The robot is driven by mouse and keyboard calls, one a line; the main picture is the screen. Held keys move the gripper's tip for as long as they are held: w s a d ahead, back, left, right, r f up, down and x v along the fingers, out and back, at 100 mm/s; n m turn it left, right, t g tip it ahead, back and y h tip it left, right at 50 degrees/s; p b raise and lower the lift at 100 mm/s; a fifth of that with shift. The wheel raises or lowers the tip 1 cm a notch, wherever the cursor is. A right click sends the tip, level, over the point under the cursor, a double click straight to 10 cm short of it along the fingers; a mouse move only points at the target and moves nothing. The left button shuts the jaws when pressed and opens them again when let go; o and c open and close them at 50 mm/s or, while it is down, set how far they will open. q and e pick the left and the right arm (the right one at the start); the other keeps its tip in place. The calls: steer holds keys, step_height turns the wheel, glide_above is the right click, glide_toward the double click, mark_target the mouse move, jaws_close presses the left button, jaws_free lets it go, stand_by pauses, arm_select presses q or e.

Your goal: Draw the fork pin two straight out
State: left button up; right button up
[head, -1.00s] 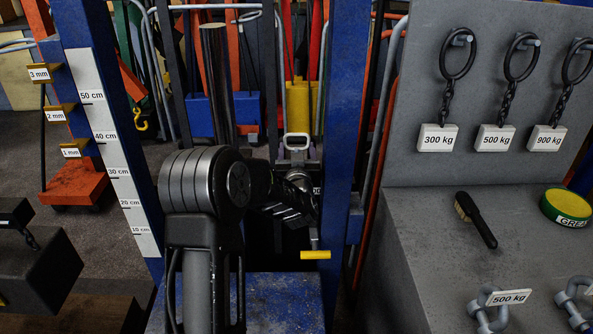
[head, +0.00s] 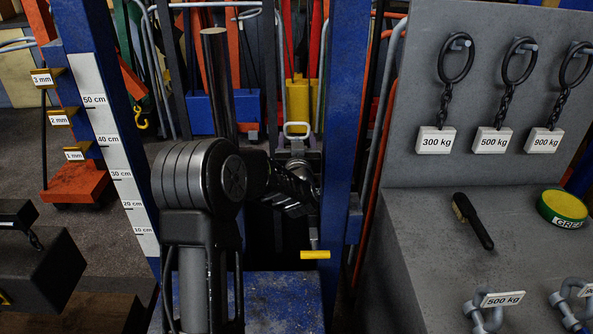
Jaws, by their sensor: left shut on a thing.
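My left arm (head: 198,178) fills the middle foreground and hides part of the space behind it. My left gripper (head: 296,188) is beyond it, dark and foreshortened, between the blue uprights. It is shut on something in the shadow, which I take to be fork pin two. The jaws are too dark to show how the pin sits in them. A pale loop handle (head: 297,130) stands just above the gripper; I cannot tell whether it belongs to the pin. My right gripper is not in view.
A blue upright (head: 346,130) stands close right of the gripper. A yellow-ended handle (head: 315,254) hangs just below. A scaled blue post (head: 106,130) stands left. A grey bench (head: 400,250) at right carries a brush (head: 473,220) and a green tin (head: 562,208).

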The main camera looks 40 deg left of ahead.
arm_select(q)
step_height(320, 180, up, 2)
steer(key=shift+p, duration=0.35)
stand_by(0.4)
